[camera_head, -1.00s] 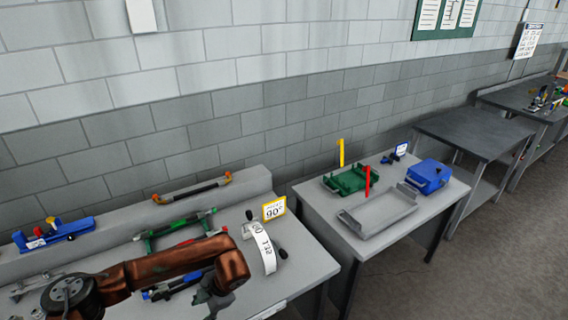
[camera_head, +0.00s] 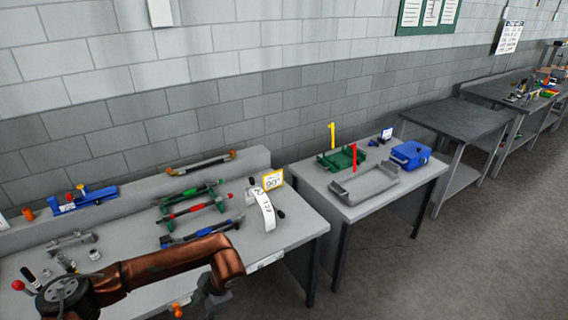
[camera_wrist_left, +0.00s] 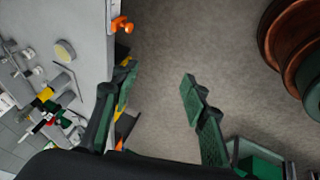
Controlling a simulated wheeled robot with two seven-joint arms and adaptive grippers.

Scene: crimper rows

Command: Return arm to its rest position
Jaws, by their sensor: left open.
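My left arm (camera_head: 170,262), copper-brown, comes in from the lower left of the head view. It reaches across the front edge of the near workbench (camera_head: 290,236). My left gripper (camera_head: 211,300) hangs at the arm's end, at the bottom of the head view, partly hidden by the arm. In the left wrist view my left gripper (camera_wrist_left: 158,82) is open, with its two dark green fingers apart. Nothing is between the fingers and only grey floor shows there. The workbench edge (camera_wrist_left: 108,20) is left of the fingers. My right gripper is not in view.
Crimpers with green, red and blue handles (camera_head: 192,207) lie in rows on the workbench, by a white angle gauge (camera_head: 264,209). A second table holds a green tray (camera_head: 341,158), a grey tray (camera_head: 362,182) and a blue box (camera_head: 411,154). Floor (camera_head: 450,260) at right is clear.

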